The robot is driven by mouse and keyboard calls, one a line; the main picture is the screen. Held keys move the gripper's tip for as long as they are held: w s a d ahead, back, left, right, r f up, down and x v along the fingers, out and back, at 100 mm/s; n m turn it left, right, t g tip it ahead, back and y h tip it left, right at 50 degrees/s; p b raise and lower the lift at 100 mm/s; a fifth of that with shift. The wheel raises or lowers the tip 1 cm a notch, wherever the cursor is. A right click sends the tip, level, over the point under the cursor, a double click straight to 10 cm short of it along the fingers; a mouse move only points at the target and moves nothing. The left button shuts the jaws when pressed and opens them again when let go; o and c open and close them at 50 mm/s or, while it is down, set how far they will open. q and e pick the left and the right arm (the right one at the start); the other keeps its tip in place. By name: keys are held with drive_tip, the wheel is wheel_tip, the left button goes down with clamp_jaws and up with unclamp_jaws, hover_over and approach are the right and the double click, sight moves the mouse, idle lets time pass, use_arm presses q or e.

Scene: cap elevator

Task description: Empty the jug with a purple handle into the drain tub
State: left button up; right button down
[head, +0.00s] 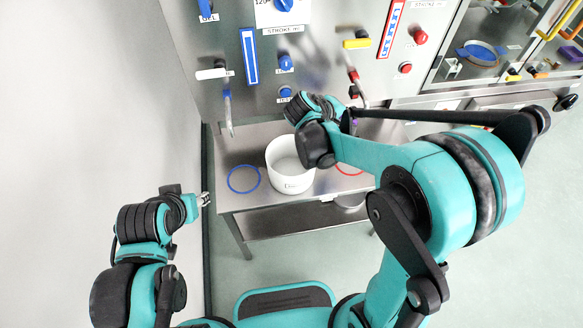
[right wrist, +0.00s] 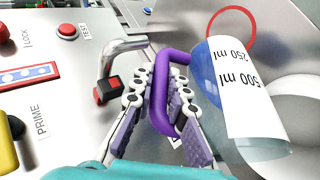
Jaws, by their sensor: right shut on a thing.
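The jug (right wrist: 245,95) shows in the right wrist view as a cylinder with a white label reading 250 ml and 500 ml. Blue shows beside the label; I cannot tell whether it is liquid. Its purple handle (right wrist: 160,115) is between the fingers of my right gripper (right wrist: 161,92), which is shut on it. In the head view my right wrist hides nearly all of the jug. The white drain tub (head: 290,183) stands on the steel table, just left of my right wrist, and looks empty. My left gripper (head: 204,199) is left of the table, apart from everything; its jaws are too small to read.
The steel table (head: 240,207) carries a blue ring (head: 244,179) and a red ring (head: 349,169). A spout (head: 228,112) hangs at the left, and another tap (right wrist: 120,58) is close to my right fingers. The wall panel behind has several knobs and levers.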

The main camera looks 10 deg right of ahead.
drive_tip(key=shift+a, duration=0.15)
drive_tip(key=shift+h, duration=0.3)
drive_tip(key=shift+a+h+b, duration=0.3)
drive_tip(key=shift+b, duration=0.3)
drive_tip(key=shift+a+b, duration=0.2)
drive_tip(key=shift+b, duration=0.2)
drive_tip(key=shift+a+t+h, duration=0.1)
drive_tip(key=shift+t+h, duration=0.2)
drive_tip(key=shift+r, duration=0.1)
